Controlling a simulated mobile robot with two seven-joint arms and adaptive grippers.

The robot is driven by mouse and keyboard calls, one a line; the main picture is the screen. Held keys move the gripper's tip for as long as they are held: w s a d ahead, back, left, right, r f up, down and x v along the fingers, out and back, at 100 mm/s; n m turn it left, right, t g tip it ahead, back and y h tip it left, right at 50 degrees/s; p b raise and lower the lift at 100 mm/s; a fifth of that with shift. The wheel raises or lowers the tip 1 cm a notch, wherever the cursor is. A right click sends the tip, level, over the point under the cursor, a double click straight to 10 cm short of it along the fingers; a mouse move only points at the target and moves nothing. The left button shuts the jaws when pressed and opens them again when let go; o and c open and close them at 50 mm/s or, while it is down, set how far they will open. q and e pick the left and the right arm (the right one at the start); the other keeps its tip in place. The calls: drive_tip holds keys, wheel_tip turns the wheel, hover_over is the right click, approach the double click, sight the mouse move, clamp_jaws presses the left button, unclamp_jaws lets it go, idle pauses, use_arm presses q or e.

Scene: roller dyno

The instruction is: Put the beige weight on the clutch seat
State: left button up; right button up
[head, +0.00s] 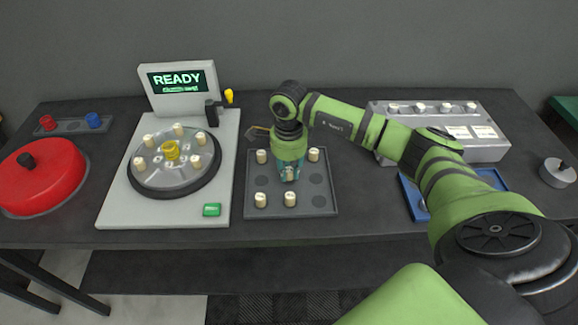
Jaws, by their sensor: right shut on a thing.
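My right gripper (290,178) points down over the dark grey tray (328,210), with its fingers shut on a beige weight that they mostly hide. Several other beige weights, such as the one at the tray's front left (260,200), stand upright in the tray around the gripper. To the left, a round clear-and-grey clutch disc (150,177) sits on the light grey machine, with a yellow part (171,151) at its middle and several beige weights around it. I cannot tell which place on it is free. My left gripper is not in view.
The machine's screen (177,80) reads READY; a yellow-tipped lever (229,96) stands beside it and a green button (212,210) is at its front. A red round cover (40,180) lies far left. A grey box (480,146) and a blue tray (412,198) are right.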

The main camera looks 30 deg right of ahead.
drive_tip(key=shift+f, duration=0.3)
drive_tip(key=shift+f, duration=0.1)
drive_tip(key=shift+f, duration=0.1)
drive_tip(key=o, duration=0.9)
